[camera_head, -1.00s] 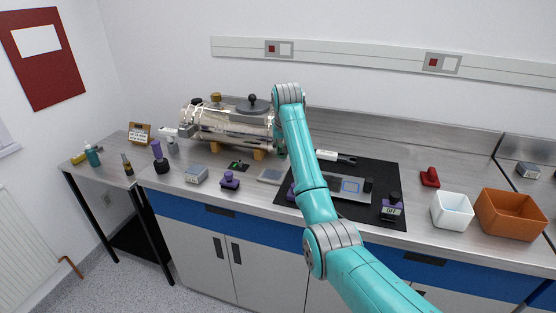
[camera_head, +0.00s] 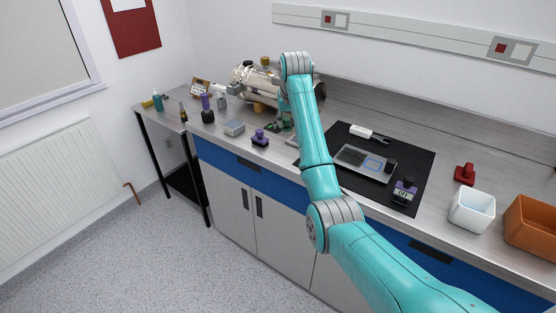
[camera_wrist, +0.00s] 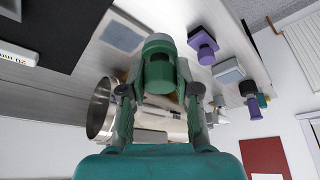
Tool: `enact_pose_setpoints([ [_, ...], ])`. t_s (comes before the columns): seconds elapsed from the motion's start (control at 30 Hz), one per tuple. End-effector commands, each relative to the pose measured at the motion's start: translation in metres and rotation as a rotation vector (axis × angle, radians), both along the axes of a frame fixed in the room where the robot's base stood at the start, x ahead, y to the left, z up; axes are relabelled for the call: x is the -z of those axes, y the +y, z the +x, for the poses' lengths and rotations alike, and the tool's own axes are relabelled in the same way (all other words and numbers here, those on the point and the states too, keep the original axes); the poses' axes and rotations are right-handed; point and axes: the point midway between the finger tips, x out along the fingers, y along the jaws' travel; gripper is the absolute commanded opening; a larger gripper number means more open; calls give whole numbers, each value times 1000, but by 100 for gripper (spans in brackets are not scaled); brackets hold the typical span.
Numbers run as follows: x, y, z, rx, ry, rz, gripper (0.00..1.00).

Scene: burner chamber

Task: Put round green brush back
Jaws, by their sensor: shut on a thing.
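My gripper (camera_wrist: 158,88) is shut on the round green brush (camera_wrist: 158,68), with one finger on each side of it. In the head view my gripper (camera_head: 286,118) is above the counter, just in front of the metal burner chamber (camera_head: 246,78), and is partly hidden by my arm. The open end of a metal cylinder (camera_wrist: 101,108) shows just left of the brush in the wrist view.
A purple-topped tool (camera_head: 260,138), a grey box (camera_head: 234,127) and a purple-and-black bottle (camera_head: 207,110) stand left of my gripper. A black mat (camera_head: 420,160) with a laptop-like device (camera_head: 363,162) lies to the right. White (camera_head: 472,211) and orange (camera_head: 530,225) bins stand far right.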

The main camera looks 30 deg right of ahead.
Motion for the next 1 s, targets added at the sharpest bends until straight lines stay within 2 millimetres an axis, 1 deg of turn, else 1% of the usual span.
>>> enact_pose_setpoints([
  [0.17,18,0,-1,0,3,1,0],
  [0.3,43,0,-1,0,4,2,0],
  [0.4,57,0,-1,0,3,1,0],
  [0.57,69,0,-1,0,1,0,0],
  [0.73,92,0,-1,0,3,1,0],
  [0.83,99,0,-1,0,1,0,0],
  [1.0,99,0,0,0,0,0,0],
])
